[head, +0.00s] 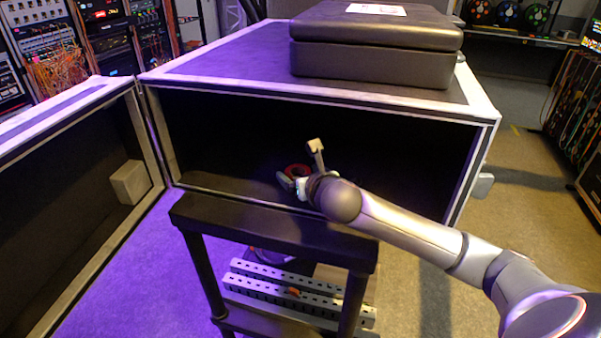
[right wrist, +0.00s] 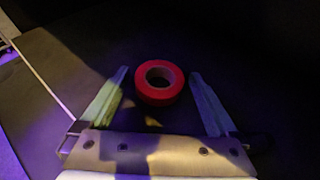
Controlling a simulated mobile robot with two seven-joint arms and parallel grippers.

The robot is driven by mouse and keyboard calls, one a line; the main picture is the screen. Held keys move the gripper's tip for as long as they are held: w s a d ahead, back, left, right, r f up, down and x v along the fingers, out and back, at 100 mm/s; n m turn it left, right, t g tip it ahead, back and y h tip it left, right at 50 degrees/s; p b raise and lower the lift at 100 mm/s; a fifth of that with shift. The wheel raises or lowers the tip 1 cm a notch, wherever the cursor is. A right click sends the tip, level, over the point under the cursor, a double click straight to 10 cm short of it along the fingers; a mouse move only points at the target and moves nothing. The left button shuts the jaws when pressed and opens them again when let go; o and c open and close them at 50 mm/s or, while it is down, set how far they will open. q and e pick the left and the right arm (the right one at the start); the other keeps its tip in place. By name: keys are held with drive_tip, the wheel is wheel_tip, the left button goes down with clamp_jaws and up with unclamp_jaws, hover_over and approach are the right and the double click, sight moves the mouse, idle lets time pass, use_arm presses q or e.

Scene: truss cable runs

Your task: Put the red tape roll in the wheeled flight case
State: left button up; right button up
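The red tape roll (right wrist: 160,83) lies flat inside the dark flight case, and it shows small in the head view (head: 297,170). The wheeled flight case (head: 485,115) stands with its front open. My right gripper (head: 301,164) reaches in through the opening. In the right wrist view its two fingers (right wrist: 160,82) are spread wide, one on each side of the roll, with gaps to both sides. The roll sits between and near the fingertips, not clamped. My left gripper is not in view.
A black box (head: 375,60) with a white label sits on top of the case. The opened door (head: 70,190) stands at the left. A black stand (head: 270,225) is in front of the opening, with perforated metal rails (head: 285,285) below. Equipment racks (head: 90,40) line the back left.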

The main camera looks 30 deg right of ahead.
drive_tip(key=shift+r, duration=0.2)
drive_tip(key=v, duration=1.2)
drive_tip(key=shift+s+f+b, duration=0.1)
drive_tip(key=shift+b, duration=0.25)
